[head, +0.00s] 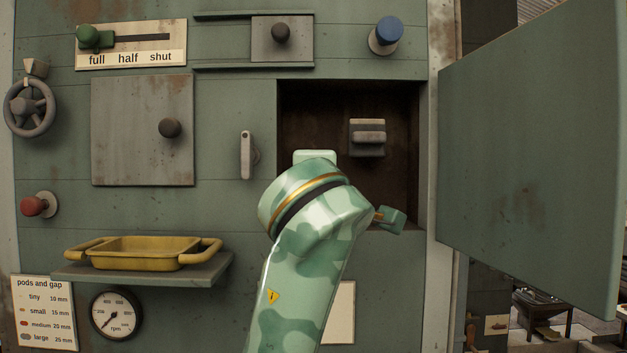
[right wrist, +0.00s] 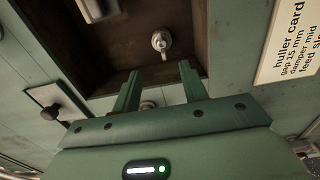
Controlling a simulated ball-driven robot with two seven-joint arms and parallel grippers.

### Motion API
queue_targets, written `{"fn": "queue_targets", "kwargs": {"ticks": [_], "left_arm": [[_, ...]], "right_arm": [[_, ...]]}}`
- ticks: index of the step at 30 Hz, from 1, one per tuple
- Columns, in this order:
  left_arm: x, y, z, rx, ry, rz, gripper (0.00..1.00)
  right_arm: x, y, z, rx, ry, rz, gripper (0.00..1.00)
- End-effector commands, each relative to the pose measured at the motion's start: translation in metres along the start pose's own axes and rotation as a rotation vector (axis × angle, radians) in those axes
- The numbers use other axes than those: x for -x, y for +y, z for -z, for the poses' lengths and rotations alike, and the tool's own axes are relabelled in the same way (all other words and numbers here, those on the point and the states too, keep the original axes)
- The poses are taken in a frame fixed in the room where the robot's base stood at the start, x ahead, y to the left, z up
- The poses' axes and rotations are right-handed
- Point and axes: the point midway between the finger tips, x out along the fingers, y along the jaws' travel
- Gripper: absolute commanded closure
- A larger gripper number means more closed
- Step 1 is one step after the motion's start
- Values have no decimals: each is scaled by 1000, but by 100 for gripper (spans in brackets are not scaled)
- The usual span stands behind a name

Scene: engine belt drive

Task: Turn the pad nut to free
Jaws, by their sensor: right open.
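A small silver nut with a short arm (right wrist: 161,42), which I take for the pad nut, sits on the dark back wall of the open recess (head: 300,110). In the right wrist view its arm points downward. My right gripper (right wrist: 159,70) is open and empty, its two green fingers apart, with the nut showing beyond the gap between the tips. I see no contact. A pale block (head: 368,137) is mounted higher in the recess. My left gripper is not in view.
The open door (head: 530,160) stands to the right of the recess. A grey lever (head: 247,155) is just left of it. A shelf (head: 215,272) with a yellow tray (head: 145,254) juts out at lower left. A huller card (right wrist: 288,45) is below the recess.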

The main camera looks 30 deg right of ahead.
Motion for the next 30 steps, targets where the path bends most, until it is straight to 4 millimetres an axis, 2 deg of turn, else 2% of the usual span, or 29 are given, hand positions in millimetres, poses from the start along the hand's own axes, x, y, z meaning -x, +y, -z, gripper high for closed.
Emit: {"fn": "queue_targets", "kwargs": {"ticks": [1, 6, 12, 18, 26, 29, 30], "left_arm": [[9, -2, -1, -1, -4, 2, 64], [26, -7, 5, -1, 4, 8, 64], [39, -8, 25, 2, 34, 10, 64], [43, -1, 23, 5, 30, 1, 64], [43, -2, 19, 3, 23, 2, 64], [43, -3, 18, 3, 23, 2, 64], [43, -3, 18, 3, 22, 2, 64]], "right_arm": [[-14, 3, 0, 4, -2, 6, 57], [-58, 4, -1, 7, -5, 4, 57], [-95, 3, -1, 5, -4, 2, 57], [-110, 0, 0, 3, -3, 2, 57], [-112, -1, 0, 2, -2, 1, 57], [-112, 0, 0, 2, -2, 1, 82], [-111, 0, 0, 2, -2, 1, 93]]}}
